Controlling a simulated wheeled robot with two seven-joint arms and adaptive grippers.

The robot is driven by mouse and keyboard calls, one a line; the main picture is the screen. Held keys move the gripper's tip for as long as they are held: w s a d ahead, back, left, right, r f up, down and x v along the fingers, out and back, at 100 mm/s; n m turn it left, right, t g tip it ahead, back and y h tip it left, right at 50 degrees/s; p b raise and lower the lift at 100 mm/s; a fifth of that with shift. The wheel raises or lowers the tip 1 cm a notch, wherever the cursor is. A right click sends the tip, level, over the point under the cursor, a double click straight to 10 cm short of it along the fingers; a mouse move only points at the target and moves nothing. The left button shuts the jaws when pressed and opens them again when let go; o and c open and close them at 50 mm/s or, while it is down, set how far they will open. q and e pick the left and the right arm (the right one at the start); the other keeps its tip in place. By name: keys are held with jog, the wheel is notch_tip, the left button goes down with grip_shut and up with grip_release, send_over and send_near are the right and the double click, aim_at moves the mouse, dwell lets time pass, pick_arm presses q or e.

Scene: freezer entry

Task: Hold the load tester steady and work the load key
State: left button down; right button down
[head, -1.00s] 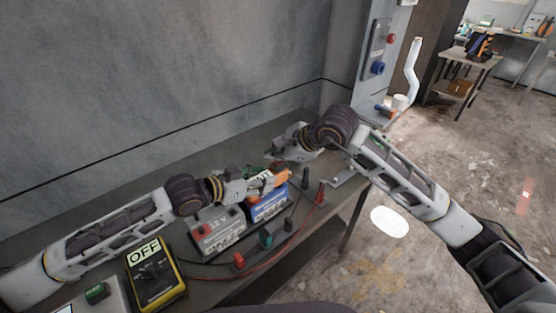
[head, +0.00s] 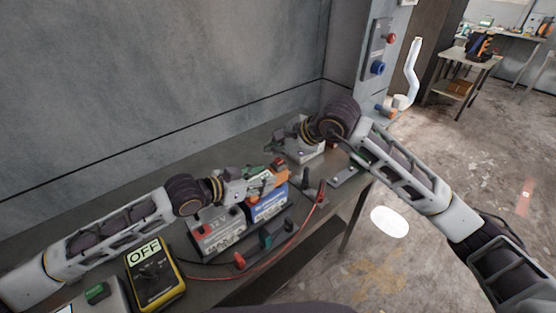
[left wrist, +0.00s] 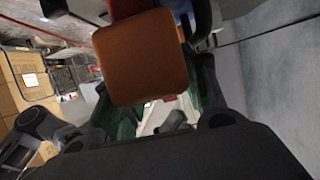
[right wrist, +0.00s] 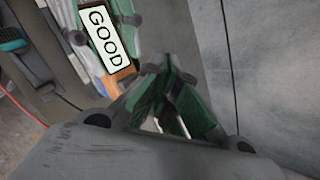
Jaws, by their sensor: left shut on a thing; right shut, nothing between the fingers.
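The load tester (head: 281,175), with an orange body, is in my left gripper (head: 262,182), above the two batteries in the head view. In the left wrist view its orange block (left wrist: 143,55) lies between the green finger pads, with a red part at the top edge. The right wrist view shows a GOOD label (right wrist: 100,35) on it. My right gripper (head: 273,148) is shut and empty, just beyond the tester. Its green fingertips meet in the right wrist view (right wrist: 165,68), apart from the label. I cannot clearly make out the load key.
A grey battery (head: 218,238) and a blue battery (head: 268,207) stand on the bench. A yellow meter reading OFF (head: 155,277) is at the front left. A teal clamp (head: 268,240) and red cable lie in front.

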jog(key=shift+r, duration=2.4)
pick_arm(q)
jog(key=c, duration=0.7)
grip_release()
jog(key=o, duration=0.5)
jog(key=shift+c, duration=0.2)
jog(key=p+v, duration=0.4)
jog(key=v, duration=0.3)
jog(key=shift+p, duration=0.35)
pick_arm(e)
notch_tip(320, 180, up, 5)
send_over(276, 162)
jog(key=shift+f, duration=0.15)
pick_arm(q)
jog(key=shift+s+a, duration=0.1)
jog(key=shift+a, duration=0.1)
pick_arm(e)
jog(key=shift+w, duration=0.1)
pick_arm(q)
jog(key=v, duration=1.1)
jog(key=shift+s, duration=0.15)
dwell(1.2)
